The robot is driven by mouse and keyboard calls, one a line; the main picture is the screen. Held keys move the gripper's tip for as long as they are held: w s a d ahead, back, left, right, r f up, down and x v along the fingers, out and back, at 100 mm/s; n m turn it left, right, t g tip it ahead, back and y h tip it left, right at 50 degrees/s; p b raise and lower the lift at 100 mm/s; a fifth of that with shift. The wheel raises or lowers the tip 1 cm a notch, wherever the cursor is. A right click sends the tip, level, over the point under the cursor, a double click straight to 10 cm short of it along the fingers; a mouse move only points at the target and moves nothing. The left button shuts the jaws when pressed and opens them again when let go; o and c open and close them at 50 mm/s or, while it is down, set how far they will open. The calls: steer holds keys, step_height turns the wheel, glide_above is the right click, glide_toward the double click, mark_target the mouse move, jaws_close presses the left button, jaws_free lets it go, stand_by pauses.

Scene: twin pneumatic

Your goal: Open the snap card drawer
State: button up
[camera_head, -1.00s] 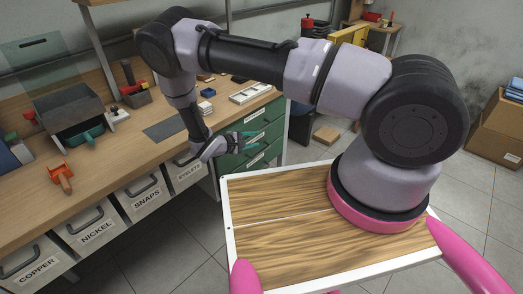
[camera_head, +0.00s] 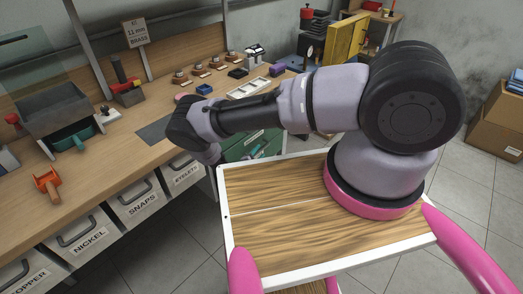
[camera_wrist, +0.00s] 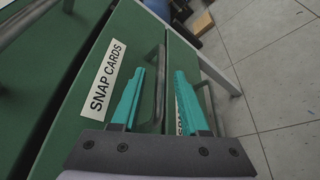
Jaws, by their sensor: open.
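The snap card drawer (camera_wrist: 78,112) has a green front with a white SNAP CARDS label (camera_wrist: 103,80) in the wrist view. Its grey bar handle (camera_wrist: 159,60) shows between the two teal fingers of my gripper (camera_wrist: 163,62). The fingers are open, one on each side of the handle in the picture. I cannot tell whether they touch it or how deep they reach. The drawer looks shut.
Neighbouring green drawers with handles lie on both sides in the wrist view; the right handle (camera_wrist: 211,85) is close to my right finger.

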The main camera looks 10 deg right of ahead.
mark_target(262, 149)
steer(key=shift+x, duration=1.7)
steer(key=shift+s, duration=0.1)
jaws_close()
